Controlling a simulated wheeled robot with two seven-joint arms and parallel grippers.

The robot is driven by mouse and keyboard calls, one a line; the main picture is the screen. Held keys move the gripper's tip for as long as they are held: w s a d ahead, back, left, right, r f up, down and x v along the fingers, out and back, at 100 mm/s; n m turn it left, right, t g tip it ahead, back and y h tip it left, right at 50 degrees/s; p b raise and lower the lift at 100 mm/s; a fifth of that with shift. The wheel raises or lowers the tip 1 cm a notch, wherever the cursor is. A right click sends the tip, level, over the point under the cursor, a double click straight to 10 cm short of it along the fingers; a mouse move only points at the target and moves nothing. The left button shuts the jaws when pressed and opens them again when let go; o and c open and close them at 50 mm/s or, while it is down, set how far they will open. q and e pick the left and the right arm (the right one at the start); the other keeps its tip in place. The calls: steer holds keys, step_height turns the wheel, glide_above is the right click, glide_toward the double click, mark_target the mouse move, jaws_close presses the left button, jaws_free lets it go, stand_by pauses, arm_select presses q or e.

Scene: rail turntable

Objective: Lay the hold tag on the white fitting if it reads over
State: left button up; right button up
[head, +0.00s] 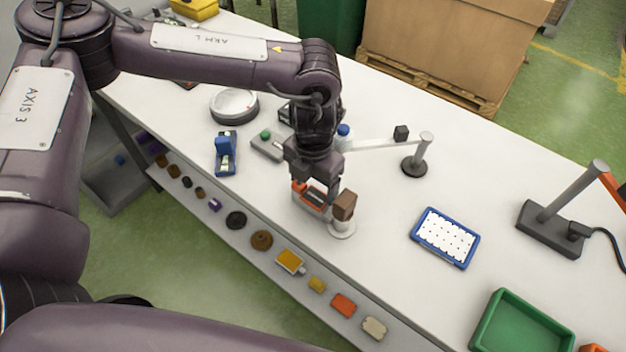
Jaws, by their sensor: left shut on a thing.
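My left gripper (316,182) points down over the front part of the white bench. It is shut on an orange-and-grey device with a dark face (312,198), which is partly hidden by the gripper. Right beside the device, on its right, a white round fitting (342,229) stands on the bench with a brown block (344,205) above it. I cannot tell whether the device touches the fitting. No reading can be made out on the dark face. I cannot pick out the hold tag for sure. My right gripper is out of view.
A blue tray with a white dotted surface (418,234), a green bin (480,340) and a grey post stand (552,232) are to the right. A white dial (234,105) and a blue device (226,152) are to the left. A lower front shelf (210,218) holds several small parts.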

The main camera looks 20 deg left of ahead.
arm_select(q)
steer(key=shift+f, duration=0.25)
steer(key=o, duration=0.7)
steer(key=shift+r, duration=0.1)
